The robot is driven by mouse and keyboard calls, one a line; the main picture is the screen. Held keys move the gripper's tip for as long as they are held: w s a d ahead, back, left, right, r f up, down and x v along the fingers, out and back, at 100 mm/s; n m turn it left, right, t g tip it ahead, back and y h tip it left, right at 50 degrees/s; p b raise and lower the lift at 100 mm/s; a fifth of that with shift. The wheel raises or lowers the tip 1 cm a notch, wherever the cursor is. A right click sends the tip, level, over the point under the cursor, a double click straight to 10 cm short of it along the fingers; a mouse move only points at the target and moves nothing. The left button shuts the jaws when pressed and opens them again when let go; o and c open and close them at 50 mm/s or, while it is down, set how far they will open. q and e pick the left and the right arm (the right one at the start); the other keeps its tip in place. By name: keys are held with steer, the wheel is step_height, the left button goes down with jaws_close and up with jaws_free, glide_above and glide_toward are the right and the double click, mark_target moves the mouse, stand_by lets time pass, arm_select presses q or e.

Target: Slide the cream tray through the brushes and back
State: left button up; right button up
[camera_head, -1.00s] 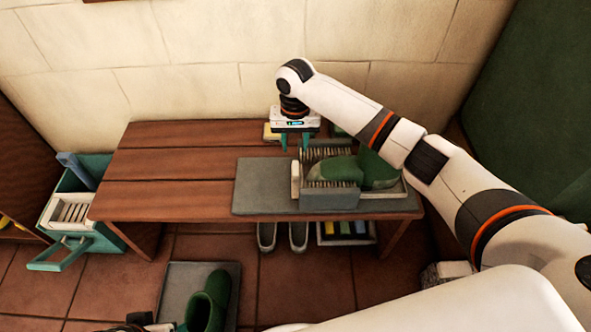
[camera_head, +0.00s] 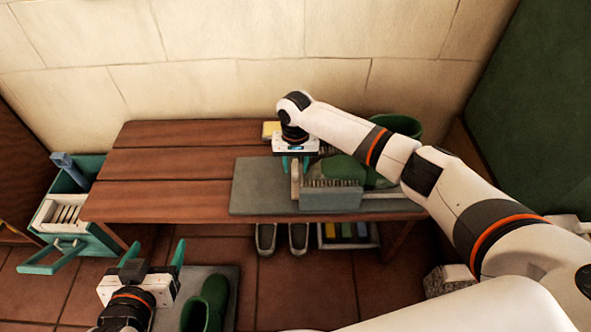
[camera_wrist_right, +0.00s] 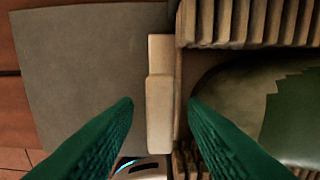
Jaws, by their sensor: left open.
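The cream tray (camera_head: 296,182) sits on the grey mat of the bench, its upright end handle sticking out left of the brushes (camera_head: 331,201). A green boot (camera_head: 343,168) lies on the tray among the bristles, partly hidden by my right arm. My right gripper (camera_head: 296,164) points down at the handle. In the right wrist view its fingers (camera_wrist_right: 160,103) are apart, one on each side of the cream handle (camera_wrist_right: 160,112); clear gaps show, so it is not gripped. My left gripper (camera_head: 156,252) is open and empty, low in front of the bench.
A teal caddy (camera_head: 75,205) stands left of the bench (camera_head: 160,200). A green boot (camera_head: 208,303) stands on a floor mat below, near my left gripper. Shoes and a box of coloured blocks (camera_head: 345,233) are under the bench. The bench's left half is clear.

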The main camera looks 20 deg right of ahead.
arm_select(q)
steer(key=shift+w+d+r+t, duration=0.2)
steer(key=shift+w+r+t, duration=0.2)
steer(key=shift+r, duration=0.2)
steer(key=shift+w+d+r+t, duration=0.15)
steer(key=shift+w+r+t, duration=0.1)
steer(key=shift+r+t, duration=0.25)
arm_select(e)
steer(key=shift+f, duration=0.85)
arm_select(q)
steer(key=shift+r, duration=0.1)
arm_select(e)
jaws_close()
